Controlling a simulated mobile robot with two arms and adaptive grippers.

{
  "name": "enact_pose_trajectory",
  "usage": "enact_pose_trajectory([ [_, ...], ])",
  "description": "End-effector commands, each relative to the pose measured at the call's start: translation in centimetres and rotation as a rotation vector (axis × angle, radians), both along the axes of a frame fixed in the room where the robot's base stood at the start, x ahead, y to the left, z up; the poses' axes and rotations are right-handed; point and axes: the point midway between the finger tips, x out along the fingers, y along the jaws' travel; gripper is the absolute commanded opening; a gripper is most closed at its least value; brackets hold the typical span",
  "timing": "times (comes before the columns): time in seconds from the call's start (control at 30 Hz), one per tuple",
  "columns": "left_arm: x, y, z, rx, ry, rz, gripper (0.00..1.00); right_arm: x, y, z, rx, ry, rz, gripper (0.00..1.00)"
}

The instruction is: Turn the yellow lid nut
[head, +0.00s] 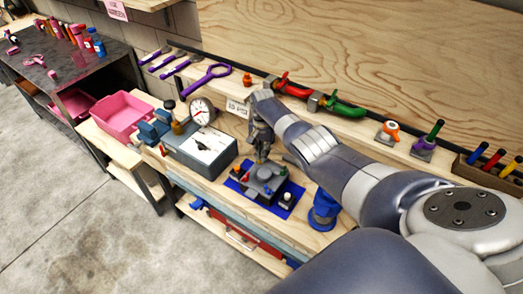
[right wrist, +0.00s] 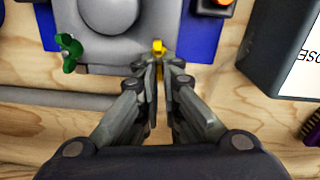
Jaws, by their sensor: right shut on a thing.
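The yellow lid nut (right wrist: 158,46) shows as a small yellow piece at the edge of a grey filter housing (right wrist: 125,48) in the right wrist view. My right gripper (right wrist: 158,64) is shut on it, with the fingertips close together and covering most of the nut. In the head view my right gripper (head: 261,157) points down at the back edge of the housing (head: 264,180), and the nut is hidden there. The housing sits on a blue mat (head: 286,209) on the wooden bench. A green handle (right wrist: 70,52) sticks out beside it. My left gripper is not in view.
A grey box (head: 207,152) with a white label and a dial gauge (head: 201,112) stand left of the mat. A pink bin (head: 122,115) is farther left. Purple wrenches and red and green tools line the back shelf. A blue round stand (head: 323,209) is right of the mat.

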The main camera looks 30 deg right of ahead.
Motion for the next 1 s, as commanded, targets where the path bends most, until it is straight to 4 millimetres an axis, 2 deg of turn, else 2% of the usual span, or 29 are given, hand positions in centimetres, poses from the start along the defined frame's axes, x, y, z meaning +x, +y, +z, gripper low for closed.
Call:
enact_pose_trajectory([
  [0.3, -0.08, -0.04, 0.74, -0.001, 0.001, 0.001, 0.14, 0.07, -0.26, 0.36, -0.004, -0.008, -0.134, 0.0],
  [0.87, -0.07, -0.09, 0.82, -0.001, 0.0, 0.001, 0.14, 0.1, -0.31, 0.36, -0.004, -0.01, -0.165, 0.0],
  [0.97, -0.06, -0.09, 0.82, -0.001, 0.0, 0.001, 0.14, 0.1, -0.31, 0.37, -0.003, -0.009, -0.165, 0.21],
  [1.0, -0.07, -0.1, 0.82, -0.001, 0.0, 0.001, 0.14, 0.07, -0.3, 0.35, -0.003, -0.009, -0.165, 0.26],
])
